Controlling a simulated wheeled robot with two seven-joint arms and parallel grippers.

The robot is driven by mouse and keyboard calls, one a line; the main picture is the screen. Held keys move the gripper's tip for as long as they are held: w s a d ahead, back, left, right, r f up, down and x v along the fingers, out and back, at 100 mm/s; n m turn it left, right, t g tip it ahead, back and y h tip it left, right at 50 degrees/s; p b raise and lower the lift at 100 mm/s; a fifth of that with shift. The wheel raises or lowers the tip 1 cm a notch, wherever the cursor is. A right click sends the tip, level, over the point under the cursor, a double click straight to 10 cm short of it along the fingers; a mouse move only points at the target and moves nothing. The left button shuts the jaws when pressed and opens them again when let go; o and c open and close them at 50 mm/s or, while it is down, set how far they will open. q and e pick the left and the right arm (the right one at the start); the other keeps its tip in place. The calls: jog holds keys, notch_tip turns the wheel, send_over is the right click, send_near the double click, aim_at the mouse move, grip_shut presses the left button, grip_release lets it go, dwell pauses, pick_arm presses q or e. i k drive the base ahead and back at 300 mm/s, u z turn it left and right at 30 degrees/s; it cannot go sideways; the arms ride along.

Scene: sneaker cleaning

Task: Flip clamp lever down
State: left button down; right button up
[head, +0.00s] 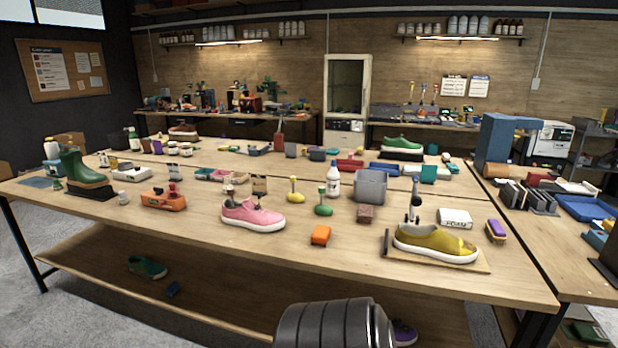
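A yellow sneaker (436,243) rests on a wooden board (480,266) at the front right of the table. A small metal clamp with a dark lever (415,202) stands upright at the sneaker's opening; its lever seems to point up. An orange device with a red top (164,200) sits at the front left, and I cannot tell whether it is a clamp too. A pink sneaker (253,215) has a small dark fitting at its opening. Neither of my grippers shows in the head view.
A grey bin (370,187), white bottle (333,180), orange block (320,235), brown block (366,213), foam box (455,218) and purple brush (495,231) surround the yellow sneaker. A green boot (82,170) stands far left. The front table (200,252) has bare wood along its edge.

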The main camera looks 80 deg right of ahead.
aim_at(416, 200)
jog(key=z, duration=3.7)
